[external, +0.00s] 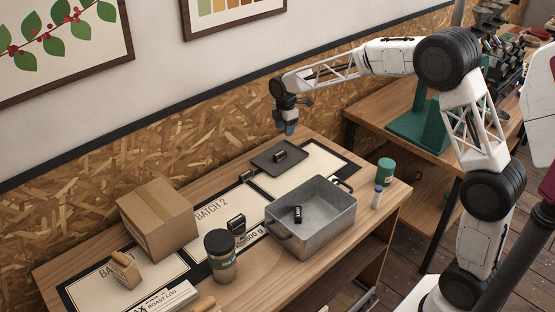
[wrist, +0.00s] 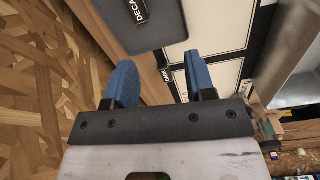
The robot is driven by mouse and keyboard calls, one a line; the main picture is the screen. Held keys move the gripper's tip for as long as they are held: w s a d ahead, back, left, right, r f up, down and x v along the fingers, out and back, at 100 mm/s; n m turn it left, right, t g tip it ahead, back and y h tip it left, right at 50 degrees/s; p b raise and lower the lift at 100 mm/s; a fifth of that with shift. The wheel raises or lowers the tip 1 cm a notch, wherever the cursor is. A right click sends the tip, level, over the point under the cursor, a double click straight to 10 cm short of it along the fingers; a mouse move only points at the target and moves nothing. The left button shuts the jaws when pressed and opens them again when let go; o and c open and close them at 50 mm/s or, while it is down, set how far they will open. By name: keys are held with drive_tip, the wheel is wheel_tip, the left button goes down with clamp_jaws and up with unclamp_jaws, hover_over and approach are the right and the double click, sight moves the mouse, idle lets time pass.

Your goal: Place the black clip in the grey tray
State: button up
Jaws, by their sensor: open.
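A deep grey metal tray (external: 330,232) with handles stands at the right of the table. A small black clip-like piece with a pale mark (external: 298,214) lies inside it. A flat dark grey tray or slab (external: 262,160) lies at the back and shows at the top of the wrist view (wrist: 120,25). On it is a small black piece (external: 280,155), whose label reads "DECA" in the wrist view (wrist: 139,10). Other black pieces are on the mat (external: 237,224) and near its back edge (external: 246,177). My gripper (external: 290,130) is open and empty, above the table's back edge; blue fingers show apart (wrist: 162,82).
A cardboard box (external: 158,222) and a dark-lidded jar (external: 220,255) stand left of the metal tray. A green-topped can (external: 385,171) and a small bottle (external: 377,196) stand to its right. Wooden-handled items lie at the front left. The board wall is close behind.

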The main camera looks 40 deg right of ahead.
drive_tip(key=s+r+m+t, duration=0.1)
drive_tip(key=s+r+m, duration=0.45)
drive_tip(key=s, duration=0.85)
drive_tip(key=s+r+m, duration=0.4)
drive_tip(key=s+r, duration=0.3)
drive_tip(key=s, duration=0.8)
drive_tip(key=s+f+m, duration=0.2)
drive_tip(key=s+m, duration=0.1)
drive_tip(key=s, duration=0.9)
drive_tip(key=s+a+f+m+t, duration=0.1)
drive_tip(key=s+m, duration=0.3)
drive_tip(key=s, duration=0.8)
drive_tip(key=shift+f, duration=0.4)
